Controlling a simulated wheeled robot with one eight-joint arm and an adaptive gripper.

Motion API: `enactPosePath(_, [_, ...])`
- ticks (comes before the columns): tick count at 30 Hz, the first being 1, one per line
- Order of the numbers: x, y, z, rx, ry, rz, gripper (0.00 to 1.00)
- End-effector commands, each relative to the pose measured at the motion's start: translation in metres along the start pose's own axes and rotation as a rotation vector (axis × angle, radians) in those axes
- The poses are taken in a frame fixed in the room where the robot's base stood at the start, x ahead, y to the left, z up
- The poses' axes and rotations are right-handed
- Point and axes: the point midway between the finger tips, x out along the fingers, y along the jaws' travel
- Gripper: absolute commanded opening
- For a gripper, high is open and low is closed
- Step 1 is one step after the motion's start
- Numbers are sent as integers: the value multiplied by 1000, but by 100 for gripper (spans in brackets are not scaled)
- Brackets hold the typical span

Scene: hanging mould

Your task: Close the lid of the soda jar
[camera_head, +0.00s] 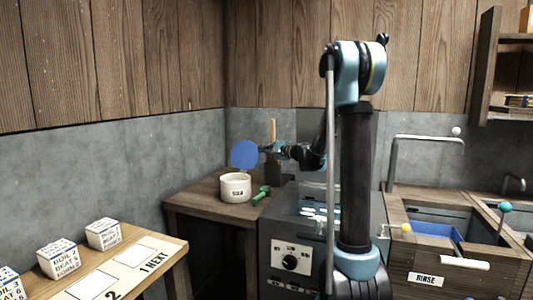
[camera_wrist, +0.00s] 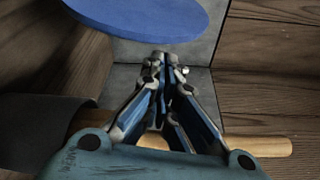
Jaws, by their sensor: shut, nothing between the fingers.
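The soda jar (camera_head: 236,188) is a cream pot with a small dark label, on the wooden side table. Its round blue lid (camera_head: 245,154) stands raised, roughly upright, above the jar's rim; how it joins the jar is not clear. The lid also shows at the top of the wrist view (camera_wrist: 150,18). My gripper (camera_head: 263,149) is just right of the lid, at about its height. In the wrist view my gripper (camera_wrist: 167,60) is shut and empty, its tips close to the lid's edge. I cannot tell whether they touch it.
A dark holder (camera_head: 273,174) with an upright wooden stick (camera_head: 273,130) stands right of the jar, close to my gripper. The wooden stick crosses the wrist view below the fingers (camera_wrist: 262,147). A green object (camera_head: 261,194) lies beside the jar. The grey wall is behind.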

Motion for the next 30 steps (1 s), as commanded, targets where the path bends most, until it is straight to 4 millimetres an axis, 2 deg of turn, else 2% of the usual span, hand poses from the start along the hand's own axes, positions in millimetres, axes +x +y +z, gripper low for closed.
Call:
enactPosePath(1, [9,0,1,0,-3,1,0])
enactPosePath(6, [28,0,0,0,-1,1,0])
enactPosePath(12, [37,0,0,0,1,0,0])
enactPosePath(23, [37,0,0,-2,1,0,0])
enactPosePath(30, [27,-4,-8,-31,17,-11,0])
